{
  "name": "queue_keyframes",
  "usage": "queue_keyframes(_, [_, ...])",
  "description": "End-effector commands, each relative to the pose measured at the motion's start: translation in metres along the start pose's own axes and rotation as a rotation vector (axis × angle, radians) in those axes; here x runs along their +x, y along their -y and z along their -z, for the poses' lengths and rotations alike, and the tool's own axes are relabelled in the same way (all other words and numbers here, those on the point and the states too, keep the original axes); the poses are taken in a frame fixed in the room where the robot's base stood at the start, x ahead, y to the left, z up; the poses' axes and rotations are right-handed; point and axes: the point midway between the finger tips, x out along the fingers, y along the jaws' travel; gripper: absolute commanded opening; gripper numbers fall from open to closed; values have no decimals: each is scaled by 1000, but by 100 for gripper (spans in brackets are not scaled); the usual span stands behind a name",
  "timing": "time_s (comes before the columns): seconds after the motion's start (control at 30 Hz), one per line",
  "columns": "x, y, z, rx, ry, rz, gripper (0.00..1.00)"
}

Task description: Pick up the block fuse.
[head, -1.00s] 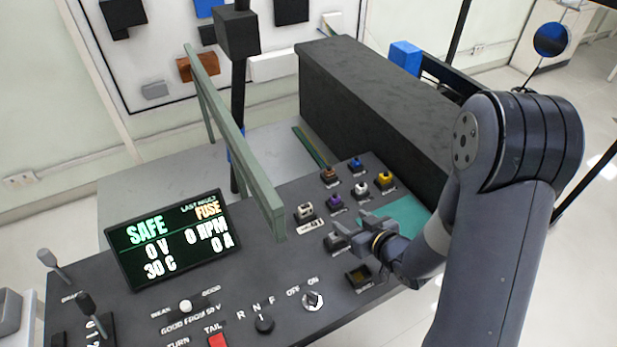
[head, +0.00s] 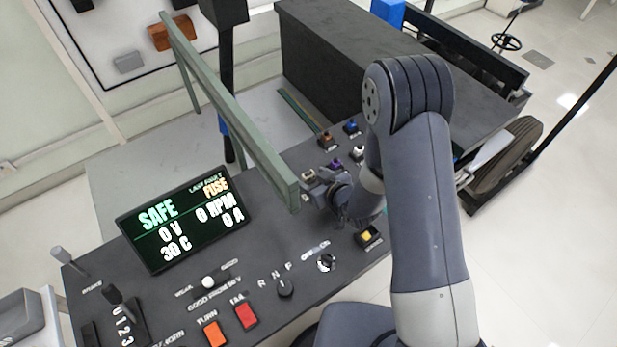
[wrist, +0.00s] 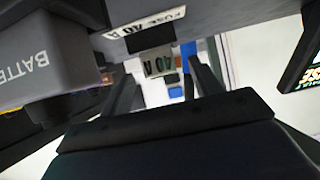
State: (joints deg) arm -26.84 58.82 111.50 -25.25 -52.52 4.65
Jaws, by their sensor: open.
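The block fuse is a small pale block in the socket labelled FUSE 40 A. In the head view the fuse (head: 308,175) sits on the console, just beyond the end of the green rail. In the wrist view the fuse (wrist: 159,62) shows dark lettering and lies between the two fingers. My gripper (head: 318,186) is at the fuse in the head view, with its wrist hiding part of the panel. In the wrist view my gripper (wrist: 163,78) is open, with a finger on each side of the fuse. I cannot tell whether either finger touches it.
The green rail (head: 230,110) stands close to my gripper. Small coloured plugs, including purple (head: 336,164), orange (head: 326,139) and blue (head: 351,126), are nearby. A grey BATTERY-labelled part (wrist: 40,65) is near at left in the wrist view. The display (head: 185,218) reads SAFE.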

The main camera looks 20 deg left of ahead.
Motion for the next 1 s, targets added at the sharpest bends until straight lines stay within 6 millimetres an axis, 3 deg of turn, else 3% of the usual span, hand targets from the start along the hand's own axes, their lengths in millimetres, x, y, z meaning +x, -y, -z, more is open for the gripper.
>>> queue_keyframes(0.2, [26,1,1,1,0,0,60])
queue_keyframes(0.5, [29,0,1,1,0,0,59])
queue_keyframes(1.0, [29,0,1,1,0,0,18])
